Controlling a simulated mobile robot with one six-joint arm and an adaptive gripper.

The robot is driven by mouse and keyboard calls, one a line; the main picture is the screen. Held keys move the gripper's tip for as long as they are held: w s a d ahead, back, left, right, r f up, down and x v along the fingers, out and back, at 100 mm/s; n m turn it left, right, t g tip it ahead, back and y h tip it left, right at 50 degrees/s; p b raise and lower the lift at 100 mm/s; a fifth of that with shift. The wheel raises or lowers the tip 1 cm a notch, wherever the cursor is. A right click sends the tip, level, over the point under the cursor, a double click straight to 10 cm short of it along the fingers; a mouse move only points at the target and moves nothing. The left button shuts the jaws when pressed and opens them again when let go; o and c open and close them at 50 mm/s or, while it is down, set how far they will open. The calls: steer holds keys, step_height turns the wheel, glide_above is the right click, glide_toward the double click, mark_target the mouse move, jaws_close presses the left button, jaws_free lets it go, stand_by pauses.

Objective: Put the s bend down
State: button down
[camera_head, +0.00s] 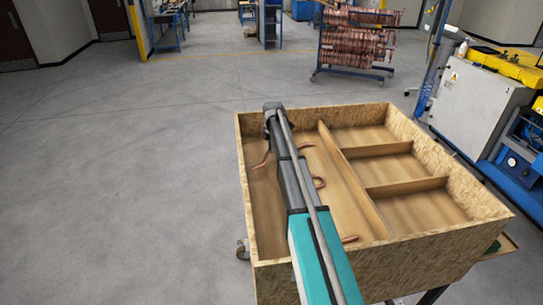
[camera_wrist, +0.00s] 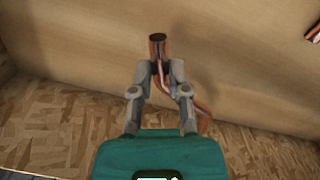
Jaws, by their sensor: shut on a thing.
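In the wrist view the s bend (camera_wrist: 201,108) is a copper tube with a dark open end toward the top of the picture. My gripper (camera_wrist: 159,72) is shut on it near that end, and the tube curves down behind the right finger. A smooth wooden surface lies behind it; I cannot tell whether the tube touches it. In the head view my arm reaches over the long left compartment of a wooden crate (camera_head: 375,256). My gripper's fingers are hidden there, and I cannot tell which copper piece is the held one.
Copper pieces show around my arm in the long compartment: one at left (camera_head: 262,161), a curled one (camera_head: 319,182) and one near the front (camera_head: 349,239). Three smaller compartments at right are empty. A rack of copper tubes (camera_head: 352,45) stands behind, a yellow-topped machine (camera_head: 481,88) at right.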

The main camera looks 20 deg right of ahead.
mark_target(271, 159)
steer(key=shift+w+d+f+b, duration=0.1)
steer(key=shift+w+f+b, duration=0.3)
steer(key=shift+f+b, duration=1.45)
steer(key=shift+f, duration=0.1)
steer(key=shift+f, duration=0.2)
steer(key=c, duration=0.6)
jaws_free()
steer(key=shift+r, duration=0.1)
steer(key=shift+r, duration=0.2)
steer(key=r+p, duration=1.1)
steer(key=p, duration=0.1)
steer(key=shift+s+r, duration=0.3)
steer(key=shift+r, duration=0.1)
